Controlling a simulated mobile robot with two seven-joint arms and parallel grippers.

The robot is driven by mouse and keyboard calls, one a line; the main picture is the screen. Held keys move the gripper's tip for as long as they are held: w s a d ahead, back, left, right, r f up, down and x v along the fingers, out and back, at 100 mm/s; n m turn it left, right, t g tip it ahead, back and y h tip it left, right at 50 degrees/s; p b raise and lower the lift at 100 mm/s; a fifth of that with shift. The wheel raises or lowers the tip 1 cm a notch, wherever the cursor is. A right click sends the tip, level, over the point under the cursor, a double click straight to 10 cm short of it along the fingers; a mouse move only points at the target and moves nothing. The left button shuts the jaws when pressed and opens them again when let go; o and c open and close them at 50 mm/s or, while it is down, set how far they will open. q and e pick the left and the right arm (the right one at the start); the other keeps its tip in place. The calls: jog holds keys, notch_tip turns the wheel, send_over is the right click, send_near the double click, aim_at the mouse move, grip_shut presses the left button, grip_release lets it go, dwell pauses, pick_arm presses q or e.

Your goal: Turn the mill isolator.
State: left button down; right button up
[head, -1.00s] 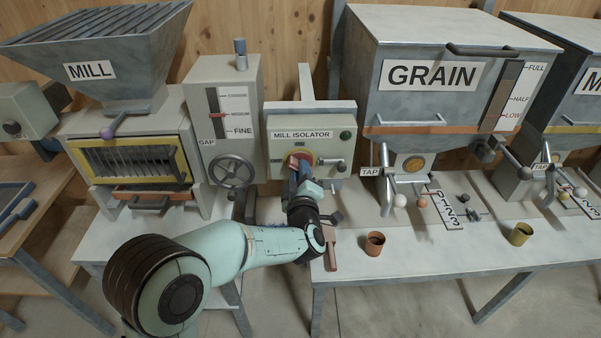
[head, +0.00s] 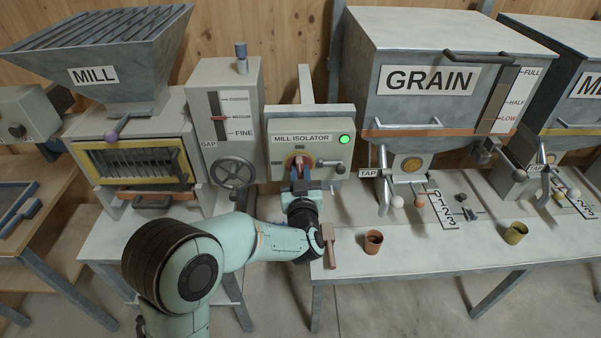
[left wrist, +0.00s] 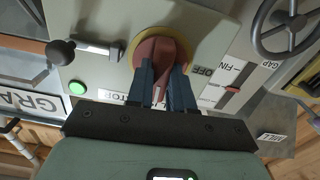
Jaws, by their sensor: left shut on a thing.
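The mill isolator is a grey-green box (head: 327,134) labelled MILL ISOLATOR on a post at the back of the table. On its front is a red rotary knob on a yellow plate; the knob (left wrist: 160,55) shows best in the left wrist view. My left gripper (head: 299,172) reaches the box from below, its two blue fingers shut on the knob's grip. The green lamp (head: 344,139) at the upper right of the box is lit bright. A lever with a dark ball end (head: 340,168) sticks out to the right of the knob. My right gripper is in neither view.
The mill (head: 130,160) and a gap panel with a handwheel (head: 233,173) stand to the left. The grain hopper (head: 440,110) with its tap is to the right.

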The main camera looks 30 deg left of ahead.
pick_arm(q)
jog(key=shift+a+r+m, duration=0.1)
jog(key=shift+r+m, duration=0.1)
jog(key=shift+m, duration=0.3)
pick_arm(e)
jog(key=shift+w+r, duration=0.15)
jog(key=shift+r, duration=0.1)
pick_arm(q)
jog(key=c, duration=1)
grip_release()
jog(key=shift+w+f, duration=0.1)
jog(key=shift+s+d+f, duration=0.1)
jog(key=shift+s+d, duration=0.2)
jog(key=shift+s, duration=0.1)
jog(key=b+v, duration=0.2)
jog(key=v, duration=1)
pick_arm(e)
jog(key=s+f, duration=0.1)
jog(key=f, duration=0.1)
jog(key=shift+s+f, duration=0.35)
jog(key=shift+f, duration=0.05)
pick_arm(q)
jog(key=shift+s+d, duration=0.1)
jog(key=shift+s, duration=0.05)
